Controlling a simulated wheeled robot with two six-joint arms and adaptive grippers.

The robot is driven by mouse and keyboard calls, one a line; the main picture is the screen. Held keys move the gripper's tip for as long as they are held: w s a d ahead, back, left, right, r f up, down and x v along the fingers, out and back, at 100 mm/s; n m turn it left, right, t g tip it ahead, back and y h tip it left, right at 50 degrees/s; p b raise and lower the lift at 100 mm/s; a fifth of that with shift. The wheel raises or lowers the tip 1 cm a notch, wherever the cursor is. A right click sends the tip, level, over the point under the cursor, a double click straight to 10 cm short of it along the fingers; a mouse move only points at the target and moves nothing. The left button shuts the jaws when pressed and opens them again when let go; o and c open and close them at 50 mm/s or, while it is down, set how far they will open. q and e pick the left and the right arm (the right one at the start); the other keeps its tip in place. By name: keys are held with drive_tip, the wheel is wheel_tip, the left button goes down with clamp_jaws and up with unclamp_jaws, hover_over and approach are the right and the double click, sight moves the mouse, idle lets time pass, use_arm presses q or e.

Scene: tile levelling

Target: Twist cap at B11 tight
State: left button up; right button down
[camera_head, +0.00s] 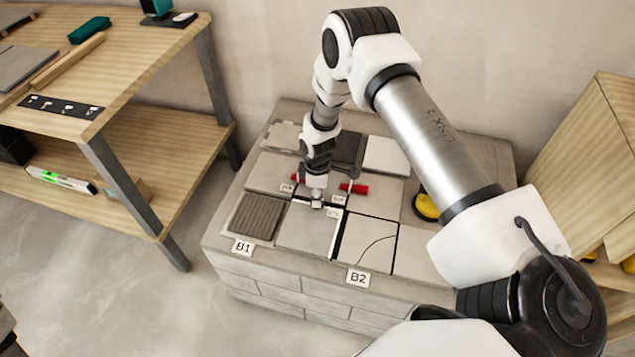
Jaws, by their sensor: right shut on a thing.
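My right gripper (316,196) reaches down from above onto the joints between the tiles on the grey block platform. It is shut on a small cap at a tile joint; the fingers hide most of the cap, and I cannot read a B11 label there. A red cap (354,188) lies just right of the gripper, near a small white label (338,199). Another small label (287,188) is left of the gripper. A plain grey tile (305,231) is in front of the gripper. My left gripper is not in view.
Tags B1 (243,247) and B2 (358,277) mark the front edge of the platform (280,285). A ribbed tile (256,217) and a cracked tile (368,240) lie near it. A yellow-and-black tool (426,207) sits at right. A wooden bench (150,65) stands at left.

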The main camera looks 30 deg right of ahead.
drive_tip(key=m+p, duration=0.3)
drive_tip(key=m, duration=0.3)
drive_tip(key=shift+r+m, duration=0.1)
drive_tip(key=shift+m, duration=0.2)
drive_tip(key=m+p, duration=0.3)
drive_tip(key=m, duration=0.3)
drive_tip(key=m+p, duration=0.2)
drive_tip(key=m, duration=0.4)
drive_tip(key=shift+m, duration=0.3)
drive_tip(key=m+p, duration=0.1)
drive_tip(key=m, duration=0.2)
drive_tip(key=shift+m+p, duration=0.3)
drive_tip(key=shift+p, duration=0.05)
drive_tip(key=shift+m+p, duration=0.4)
drive_tip(key=shift+m, duration=1)
drive_tip(key=c, duration=0.8)
unclamp_jaws()
